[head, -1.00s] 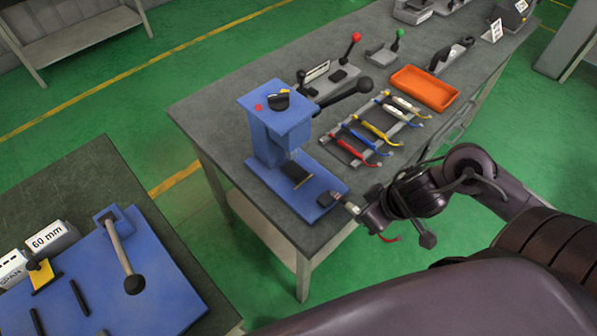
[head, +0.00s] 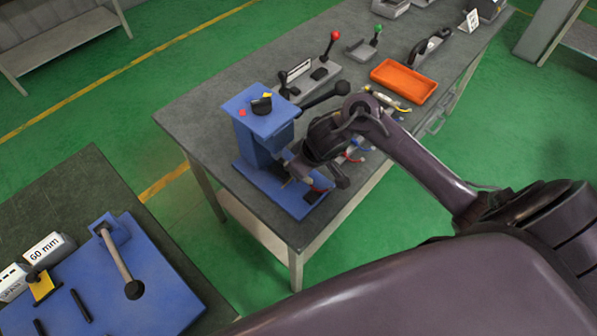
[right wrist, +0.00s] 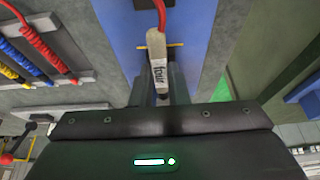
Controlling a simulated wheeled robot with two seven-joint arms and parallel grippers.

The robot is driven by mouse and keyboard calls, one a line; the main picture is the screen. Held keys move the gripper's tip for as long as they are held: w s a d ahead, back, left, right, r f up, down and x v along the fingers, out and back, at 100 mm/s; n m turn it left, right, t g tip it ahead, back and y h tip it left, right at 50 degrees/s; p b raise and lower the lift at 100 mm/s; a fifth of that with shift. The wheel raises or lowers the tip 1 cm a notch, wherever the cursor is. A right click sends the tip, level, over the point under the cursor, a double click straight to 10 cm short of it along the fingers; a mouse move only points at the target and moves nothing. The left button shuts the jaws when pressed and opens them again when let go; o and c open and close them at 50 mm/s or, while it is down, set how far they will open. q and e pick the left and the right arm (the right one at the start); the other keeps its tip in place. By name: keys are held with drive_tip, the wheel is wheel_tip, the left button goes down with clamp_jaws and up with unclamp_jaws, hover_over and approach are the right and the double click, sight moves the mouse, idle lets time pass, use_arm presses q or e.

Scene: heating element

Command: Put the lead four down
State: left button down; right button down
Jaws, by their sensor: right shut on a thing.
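The lead four (right wrist: 158,60) shows in the right wrist view as a pale tag marked "four" with a red wire running up from it. My right gripper (right wrist: 162,92) is shut on this tag. It is above the blue base of the press, and I cannot tell whether the lead touches it. In the head view my right gripper (head: 292,172) is at the front of the blue press (head: 262,125), beside its column; my wrist hides much of the lead there. My left gripper is not in view.
A rack with coloured leads (right wrist: 38,45) lies beside the press, mostly hidden by my arm in the head view. An orange tray (head: 404,81) and handled fixtures stand farther along the grey table (head: 215,95). Another bench with a blue plate (head: 150,290) is at lower left.

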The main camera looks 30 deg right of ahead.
drive_tip(key=shift+w+a+f, duration=0.1)
drive_tip(key=shift+w+f, duration=0.05)
drive_tip(key=shift+w, duration=0.1)
wheel_tip(320, 180, down, 2)
drive_tip(key=shift+s+f+b, duration=0.15)
drive_tip(key=shift+f+b, duration=0.05)
drive_tip(key=shift+b, duration=0.2)
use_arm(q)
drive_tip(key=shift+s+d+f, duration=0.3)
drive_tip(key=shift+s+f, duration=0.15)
use_arm(e)
drive_tip(key=shift+f, duration=0.4)
drive_tip(key=shift+f, duration=0.3)
drive_tip(key=c, duration=1.4)
unclamp_jaws()
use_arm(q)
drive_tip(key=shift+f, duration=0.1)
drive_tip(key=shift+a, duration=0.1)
